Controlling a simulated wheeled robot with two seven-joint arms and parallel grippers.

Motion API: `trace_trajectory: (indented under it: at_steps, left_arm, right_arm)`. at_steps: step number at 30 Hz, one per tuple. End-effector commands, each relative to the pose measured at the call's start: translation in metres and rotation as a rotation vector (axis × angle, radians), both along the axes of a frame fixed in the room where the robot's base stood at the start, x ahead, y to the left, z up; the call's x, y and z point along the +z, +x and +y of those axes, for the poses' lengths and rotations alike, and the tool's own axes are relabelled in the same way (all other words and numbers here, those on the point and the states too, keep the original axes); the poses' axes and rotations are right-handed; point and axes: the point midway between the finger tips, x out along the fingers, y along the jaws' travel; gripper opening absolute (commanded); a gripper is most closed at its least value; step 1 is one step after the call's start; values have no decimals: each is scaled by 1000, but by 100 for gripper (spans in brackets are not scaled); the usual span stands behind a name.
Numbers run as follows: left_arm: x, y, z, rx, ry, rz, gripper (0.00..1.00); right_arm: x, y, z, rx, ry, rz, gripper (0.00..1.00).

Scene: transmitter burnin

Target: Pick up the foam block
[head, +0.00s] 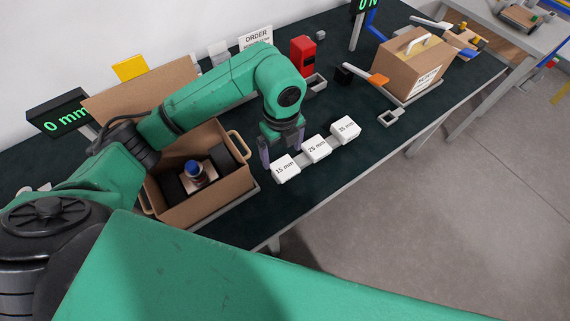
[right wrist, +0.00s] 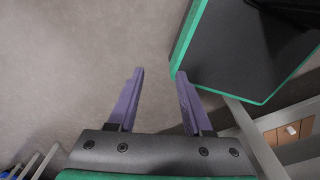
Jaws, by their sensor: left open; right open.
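Three white foam blocks stand in a row near the front edge of the dark table in the head view: the 15 mm block (head: 285,169), the 25 mm block (head: 316,149) and the 35 mm block (head: 346,128). My left gripper (head: 282,152) points down just behind the 15 mm block, fingers apart; I cannot tell if a finger touches it. My right gripper (right wrist: 158,98) is open and empty over the grey floor in the right wrist view. It is not made out in the head view.
An open cardboard box (head: 205,205) with dark padding and a blue-topped item (head: 194,169) stands left of the blocks. A closed carton (head: 412,64) is at the back right. A red device (head: 303,54) stands behind the blocks. A display (head: 60,115) reads 0 mm.

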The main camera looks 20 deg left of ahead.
Motion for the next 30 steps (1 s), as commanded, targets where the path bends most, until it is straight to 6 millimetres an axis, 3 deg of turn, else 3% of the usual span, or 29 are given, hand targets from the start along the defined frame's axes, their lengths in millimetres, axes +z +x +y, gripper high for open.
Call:
trace_trajectory:
  at_steps: [4,10,14,19,20,25,30]
  left_arm:
    - [-19,0,-1,1,-1,2,100]
    - [-54,-2,-5,1,0,4,100]
    - [-70,-1,-5,-1,-1,0,100]
    - [-72,0,-5,-1,-1,-2,100]
    - [-72,0,-5,-1,-1,-2,92]
    - [-72,0,-5,-1,-1,-2,28]
    - [-72,0,-5,-1,-1,-2,28]
  right_arm:
    - [9,5,1,0,2,-9,50]
    - [31,32,5,1,9,-54,50]
    - [31,30,5,2,9,-50,50]
    - [29,19,5,2,7,-33,50]
    - [28,18,4,2,8,-31,50]
    - [28,17,4,2,7,-29,50]
    - [28,18,4,1,6,-29,50]
